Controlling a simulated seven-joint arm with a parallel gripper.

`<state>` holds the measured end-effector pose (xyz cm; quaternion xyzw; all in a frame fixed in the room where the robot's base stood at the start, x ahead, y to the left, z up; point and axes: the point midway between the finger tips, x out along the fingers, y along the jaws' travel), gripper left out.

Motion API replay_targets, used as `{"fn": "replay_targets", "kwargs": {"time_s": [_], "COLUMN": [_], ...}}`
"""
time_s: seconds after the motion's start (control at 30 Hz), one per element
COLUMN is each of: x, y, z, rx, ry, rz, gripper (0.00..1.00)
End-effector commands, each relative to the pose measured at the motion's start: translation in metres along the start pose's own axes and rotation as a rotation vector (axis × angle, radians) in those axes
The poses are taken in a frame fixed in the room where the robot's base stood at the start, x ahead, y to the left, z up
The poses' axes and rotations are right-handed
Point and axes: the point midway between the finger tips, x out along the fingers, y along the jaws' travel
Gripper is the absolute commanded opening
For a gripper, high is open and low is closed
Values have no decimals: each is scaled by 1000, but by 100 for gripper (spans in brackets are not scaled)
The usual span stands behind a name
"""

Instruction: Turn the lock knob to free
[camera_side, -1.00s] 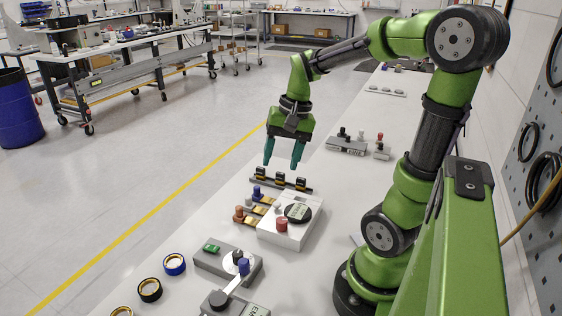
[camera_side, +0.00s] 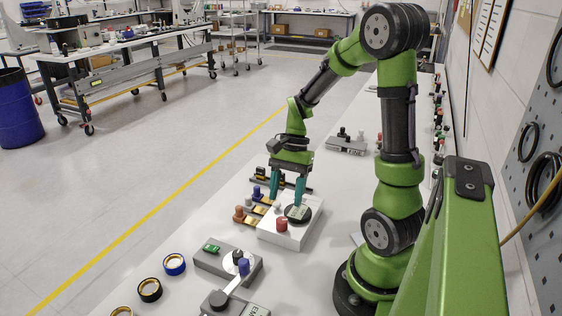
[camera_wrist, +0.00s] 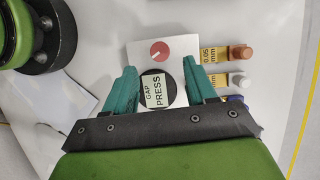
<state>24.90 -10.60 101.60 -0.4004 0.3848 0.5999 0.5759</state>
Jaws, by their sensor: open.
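A white block (camera_side: 302,232) stands on the bench and carries a red knob (camera_side: 282,224) and a black disc (camera_side: 299,214) with a small display. In the wrist view the red knob (camera_wrist: 160,50) has a white pointer line, slanted. The black disc (camera_wrist: 172,102) bears a plate reading "GAP PRESS" (camera_wrist: 156,92). No lock or free marking is readable. My gripper (camera_side: 286,199) is open and points down over the far part of the block. In the wrist view its teal fingers (camera_wrist: 160,68) lie either side of the disc, with nothing between them gripped; the red knob lies beyond the fingertips.
Gauge pieces with orange and white caps (camera_wrist: 237,52) lie left of the block in the side view. Blue and black rings (camera_side: 174,264) lie at the bench's left edge.

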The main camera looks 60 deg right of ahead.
Motion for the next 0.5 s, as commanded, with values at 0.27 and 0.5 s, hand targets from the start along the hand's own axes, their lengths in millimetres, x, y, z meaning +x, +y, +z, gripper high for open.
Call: {"fn": "replay_targets", "kwargs": {"time_s": [0.27,0.5], "x": [48,61], "y": [0,0], "z": [0,0], "rx": [0,0], "ry": [-3,0], "rz": [3,0], "gripper": [56,56]}}
